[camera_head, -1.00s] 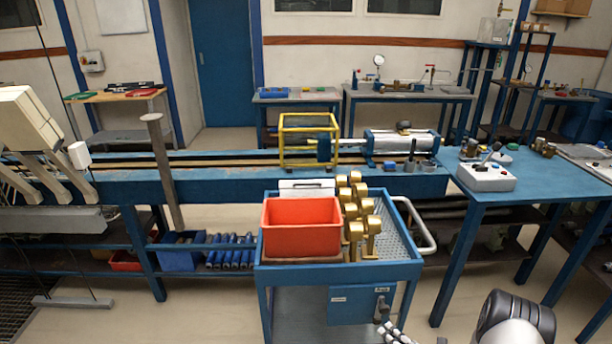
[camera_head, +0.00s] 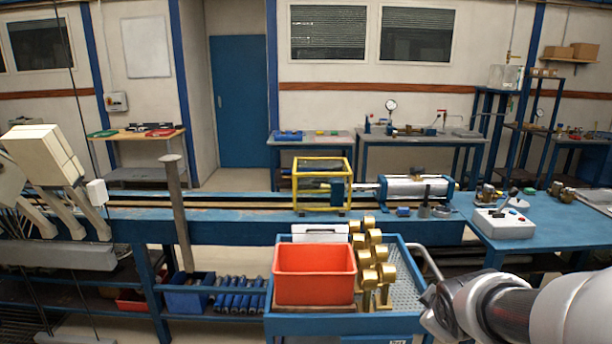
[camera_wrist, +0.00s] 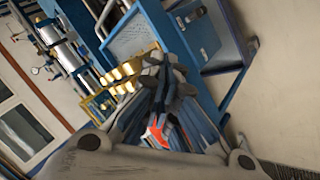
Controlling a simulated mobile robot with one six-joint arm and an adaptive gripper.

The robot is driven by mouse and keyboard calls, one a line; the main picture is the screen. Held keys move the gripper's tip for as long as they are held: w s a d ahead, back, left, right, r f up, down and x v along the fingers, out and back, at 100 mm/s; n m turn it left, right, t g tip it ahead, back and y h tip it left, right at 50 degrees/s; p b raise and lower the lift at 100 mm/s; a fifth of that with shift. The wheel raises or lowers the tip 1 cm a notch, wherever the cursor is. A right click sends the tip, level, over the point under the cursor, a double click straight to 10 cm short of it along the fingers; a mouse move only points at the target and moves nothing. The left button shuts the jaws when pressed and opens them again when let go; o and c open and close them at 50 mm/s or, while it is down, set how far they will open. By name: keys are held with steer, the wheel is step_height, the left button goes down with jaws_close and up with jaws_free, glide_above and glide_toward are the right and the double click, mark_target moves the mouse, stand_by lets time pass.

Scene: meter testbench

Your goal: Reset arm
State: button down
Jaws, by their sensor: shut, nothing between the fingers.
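My arm reaches in from the lower right of the head view. My gripper (camera_wrist: 165,72) fills the middle of the wrist view, with its fingers together and nothing between them. In the head view the gripper end is beside the right side of the blue cart (camera_head: 345,325), partly cut off by the lower edge. It appears apart from the brass meters (camera_head: 376,262) and the red-orange bin (camera_head: 314,274) on the cart. The brass meters also show in the wrist view (camera_wrist: 124,76), beyond the fingers.
A blue table (camera_head: 545,228) with a white control box (camera_head: 503,224) stands at the right. Behind the cart, the long blue bench carries a yellow frame (camera_head: 321,208) and a silver cylinder (camera_head: 415,188).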

steer(key=s+a+r+m+g+y, duration=0.1)
steer(key=s+a+m, duration=0.3)
steer(key=s, duration=0.8)
steer(key=s+a+r+m+g+y, duration=0.1)
steer(key=s+a+m+g, duration=0.1)
steer(key=s+a+m, duration=0.2)
steer(key=s+a, duration=0.3)
steer(key=s, duration=0.5)
steer(key=shift+r+y, duration=0.3)
